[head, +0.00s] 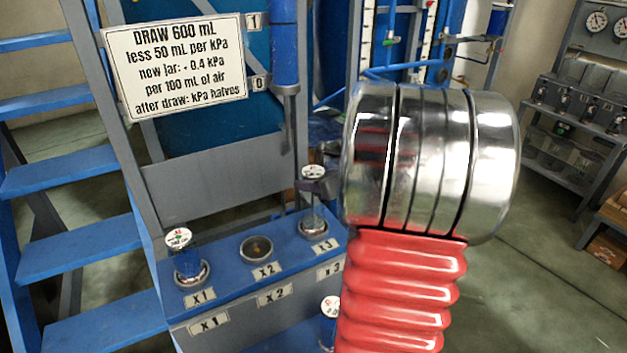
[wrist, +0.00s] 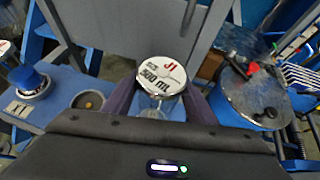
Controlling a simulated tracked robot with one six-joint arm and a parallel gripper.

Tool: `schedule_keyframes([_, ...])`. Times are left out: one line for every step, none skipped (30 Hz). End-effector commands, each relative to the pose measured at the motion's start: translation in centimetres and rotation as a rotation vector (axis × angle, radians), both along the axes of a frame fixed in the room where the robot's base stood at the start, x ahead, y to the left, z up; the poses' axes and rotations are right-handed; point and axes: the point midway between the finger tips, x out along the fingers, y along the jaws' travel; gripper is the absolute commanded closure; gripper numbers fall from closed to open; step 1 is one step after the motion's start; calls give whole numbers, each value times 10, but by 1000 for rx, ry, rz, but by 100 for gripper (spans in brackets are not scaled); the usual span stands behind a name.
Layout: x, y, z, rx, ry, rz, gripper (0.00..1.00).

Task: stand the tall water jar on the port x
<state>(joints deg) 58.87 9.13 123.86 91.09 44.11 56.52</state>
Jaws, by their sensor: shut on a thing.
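My gripper (head: 318,187) is shut on a clear jar (wrist: 155,101) with a white round lid reading J1 and 500 ML. Its dark purple fingers (wrist: 158,108) lie on both sides of the jar. In the head view the jar (head: 312,212) is upright at port X3 (head: 313,229); I cannot tell whether its base touches the port. Port X2 (head: 257,248) is empty. A blue jar with a white marked lid (head: 179,239) stands on port X1 (head: 190,275). I cannot tell which jar is the tall water jar.
Another jar lid (head: 329,307) shows lower down, partly hidden by my red arm. A blue column (head: 285,45) hangs behind the ports. A sign (head: 175,65) is on the left, by blue steps (head: 75,178). A blue drum (wrist: 250,100) stands right of the gripper.

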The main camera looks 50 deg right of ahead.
Motion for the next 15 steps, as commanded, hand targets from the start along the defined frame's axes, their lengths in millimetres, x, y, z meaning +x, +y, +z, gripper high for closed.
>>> schedule_keyframes([0, 0, 1, -2, -2, 0, 96])
schedule_keyframes([0, 0, 1, -2, -2, 0, 96])
schedule_keyframes([0, 0, 1, -2, -2, 0, 96])
schedule_keyframes([0, 0, 1, -2, -2, 0, 96])
schedule_keyframes([0, 0, 1, -2, -2, 0, 96])
schedule_keyframes([0, -1, 1, -2, -2, 0, 96])
schedule_keyframes([0, -1, 1, -2, -2, 0, 96])
schedule_keyframes([0, -1, 0, -1, -1, -1, 96])
schedule_keyframes([0, 0, -1, -1, -1, -1, 96])
schedule_keyframes([0, 0, -2, 0, 0, -1, 48])
schedule_keyframes([0, 0, -1, 0, 0, -1, 46])
schedule_keyframes([0, 0, -1, 0, 0, -1, 43])
schedule_keyframes([0, 0, -1, 0, 0, -1, 41])
schedule_keyframes([0, 0, -1, 0, 0, -1, 39])
schedule_keyframes([0, 0, -1, 0, 0, -1, 36])
